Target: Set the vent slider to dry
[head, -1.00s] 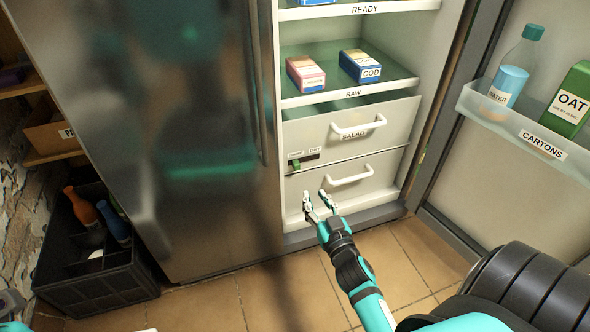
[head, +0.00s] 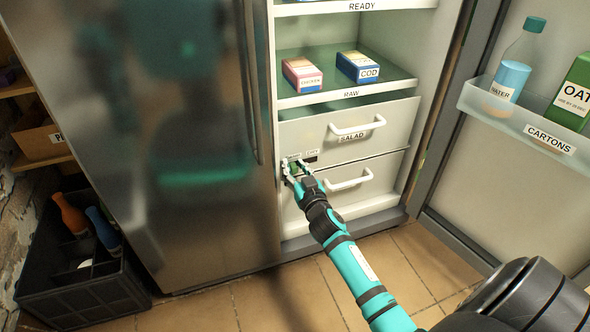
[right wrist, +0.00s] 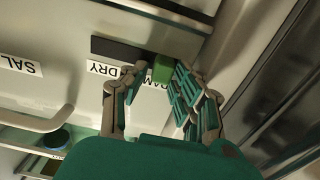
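The vent slider is a small green knob (head: 294,168) on a dark slot (head: 310,159) at the left of the salad drawer front. In the right wrist view the green knob (right wrist: 163,68) sits at the slot's end away from the DRY label (right wrist: 101,68). The other label is partly hidden behind a finger. My right gripper (head: 297,167) is at the slider. In the right wrist view its fingers (right wrist: 160,78) are open, one on each side of the knob, with a gap visible on the left side. My left gripper is not in view.
The salad drawer (head: 400,117) has a white handle, and a lower drawer (head: 385,170) is below. The steel door (head: 190,220) stands close on the left. The open fridge door with the cartons shelf (head: 490,112) is at right. A dark crate (head: 75,300) holds bottles.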

